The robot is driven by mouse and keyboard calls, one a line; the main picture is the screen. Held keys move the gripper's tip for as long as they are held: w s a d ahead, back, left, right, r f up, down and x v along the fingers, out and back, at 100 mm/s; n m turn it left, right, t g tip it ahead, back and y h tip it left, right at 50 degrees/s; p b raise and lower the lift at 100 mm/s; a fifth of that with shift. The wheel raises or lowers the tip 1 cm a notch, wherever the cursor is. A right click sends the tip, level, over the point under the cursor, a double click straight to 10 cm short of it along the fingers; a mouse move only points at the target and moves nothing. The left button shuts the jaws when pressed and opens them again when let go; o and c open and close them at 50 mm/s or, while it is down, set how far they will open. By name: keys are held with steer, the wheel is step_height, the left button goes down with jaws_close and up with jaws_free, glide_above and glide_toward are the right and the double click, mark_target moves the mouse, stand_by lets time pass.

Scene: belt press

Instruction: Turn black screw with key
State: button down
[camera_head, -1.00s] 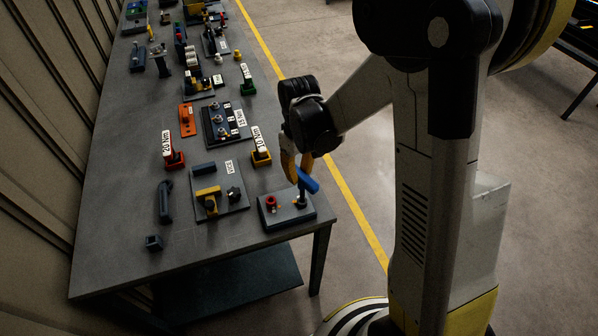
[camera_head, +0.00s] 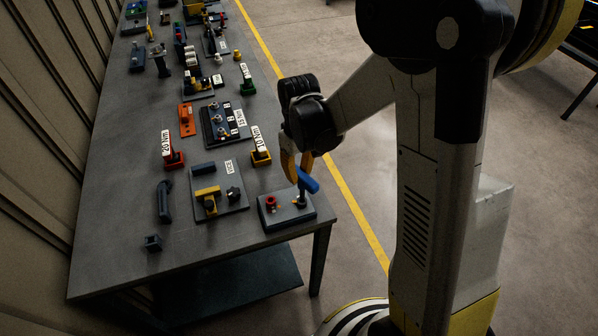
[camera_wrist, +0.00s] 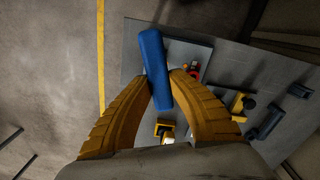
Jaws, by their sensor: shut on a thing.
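The shaft stands about upright over the right side of a grey plate (camera_head: 286,219) at the near right corner of the table. The black screw is not clearly visible; the key's lower end hides that spot, and I cannot tell how they fit together. My gripper (camera_head: 298,170), with yellow fingers, is shut on the blue handle from above. In the wrist view the handle (camera_wrist: 155,65) lies between the fingertips (camera_wrist: 160,82).
A red screw (camera_head: 271,203) stands on the same plate, left of the key. A plate with a yellow part (camera_head: 207,192) and a yellow 10 Nm holder (camera_head: 261,158) are nearby. A dark handle (camera_head: 164,202) lies further left. Open floor borders the table's right edge.

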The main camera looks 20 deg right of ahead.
steer(key=shift+f+b, duration=1.55)
steer(key=shift+b, duration=0.1)
stand_by(1.0)
steer(key=m, duration=0.7)
steer(key=shift+d, duration=0.4)
steer(key=shift+s+d+f+m, duration=0.1)
steer(key=shift+d+m, duration=0.1)
steer(key=shift+m, duration=1.45)
steer(key=shift+s+d+m, duration=0.1)
steer(key=shift+d+m, duration=0.05)
steer(key=shift+m, duration=1.5)
steer(key=shift+w+r+p, duration=0.1)
steer(key=shift+r+p, duration=2.15)
steer(key=shift+r, duration=1.1)
